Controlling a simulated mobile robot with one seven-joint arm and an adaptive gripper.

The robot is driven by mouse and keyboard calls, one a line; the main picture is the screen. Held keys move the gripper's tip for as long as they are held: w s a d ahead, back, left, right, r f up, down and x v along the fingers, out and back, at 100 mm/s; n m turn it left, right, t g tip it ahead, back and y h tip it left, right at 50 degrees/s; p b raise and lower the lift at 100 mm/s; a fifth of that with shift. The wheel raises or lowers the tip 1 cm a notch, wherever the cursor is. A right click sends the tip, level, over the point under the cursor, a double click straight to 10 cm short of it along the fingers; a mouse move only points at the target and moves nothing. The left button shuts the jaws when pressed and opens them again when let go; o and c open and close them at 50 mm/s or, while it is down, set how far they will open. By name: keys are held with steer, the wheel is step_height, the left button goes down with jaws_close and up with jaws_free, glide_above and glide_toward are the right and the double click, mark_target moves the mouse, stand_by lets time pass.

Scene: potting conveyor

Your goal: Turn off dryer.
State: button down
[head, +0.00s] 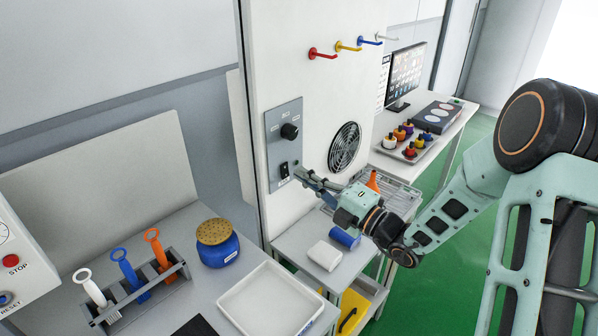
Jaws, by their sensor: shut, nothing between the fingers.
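The dryer's grey control panel (285,143) is on a tall white cabinet front at the centre of the head view. It has a black round knob (289,131) and, below it, a black rocker switch (284,169). A round black fan grille (344,147) is set to the right of the panel. My gripper (298,172) is shut and empty, its fingertips at the panel's lower right edge, just right of the switch. I cannot tell whether the tips touch the panel, nor which way the switch is set.
Below my gripper, a small table (290,243) holds a white block (325,255) and a blue cylinder (345,238). A white tray (232,302), a blue jar (218,249) and a tool rack (175,284) are at left. Coloured hooks (322,54) stick out above the panel.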

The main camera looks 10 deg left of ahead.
steer(key=s+d+r, duration=0.1)
steer(key=s+d, duration=0.4)
steer(key=d, duration=0.4)
steer(key=shift+r+b, duration=0.15)
steer(key=shift+b, duration=0.2)
steer(key=shift+a, duration=0.1)
